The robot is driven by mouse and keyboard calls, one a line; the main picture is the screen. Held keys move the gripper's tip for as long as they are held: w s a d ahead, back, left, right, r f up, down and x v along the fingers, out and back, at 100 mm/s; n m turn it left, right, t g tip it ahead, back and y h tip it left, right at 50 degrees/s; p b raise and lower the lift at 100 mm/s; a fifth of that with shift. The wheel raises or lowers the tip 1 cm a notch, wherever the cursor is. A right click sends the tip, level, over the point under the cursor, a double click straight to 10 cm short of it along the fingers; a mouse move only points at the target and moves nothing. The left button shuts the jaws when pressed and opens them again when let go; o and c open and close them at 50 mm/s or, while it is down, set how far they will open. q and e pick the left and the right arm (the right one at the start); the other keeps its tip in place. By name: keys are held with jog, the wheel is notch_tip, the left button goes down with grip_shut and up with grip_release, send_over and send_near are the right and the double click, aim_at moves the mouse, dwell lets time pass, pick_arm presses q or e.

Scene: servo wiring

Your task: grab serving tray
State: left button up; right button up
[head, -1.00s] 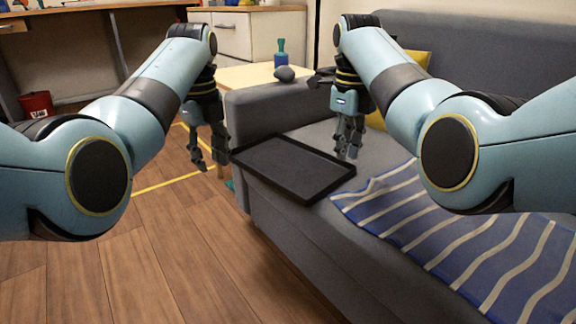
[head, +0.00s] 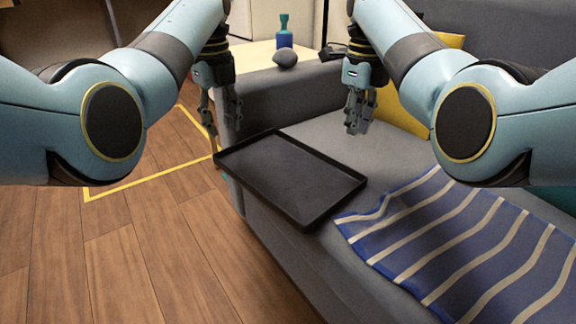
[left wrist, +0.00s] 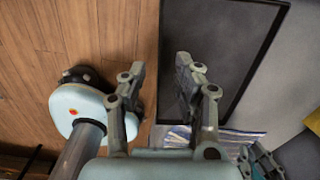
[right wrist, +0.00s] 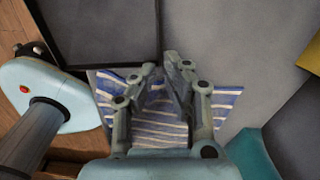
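The black rectangular serving tray (head: 290,180) lies on the front of the grey sofa seat, beside the armrest, and looks empty. My left gripper (head: 225,135) is open with nothing in it, above the tray's left end; in the left wrist view the tray (left wrist: 222,45) fills the upper right and its edge runs behind the fingers. My right gripper (head: 357,128) is empty, behind and above the tray's far right side, its fingers apart by a narrow gap. In the right wrist view the tray (right wrist: 100,30) is at upper left, left of the fingertips. Neither gripper visibly touches it.
A blue striped cloth (head: 455,240) lies on the seat right of the tray. The armrest (head: 275,100) rises behind the tray, with a dark rounded object (head: 285,59) on it. A blue bottle (head: 284,35) stands behind. Wooden floor (head: 150,240) in front is clear.

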pick_arm(q)
jog(key=shift+r, duration=0.1)
pick_arm(e)
jog(key=shift+s+r, duration=0.1)
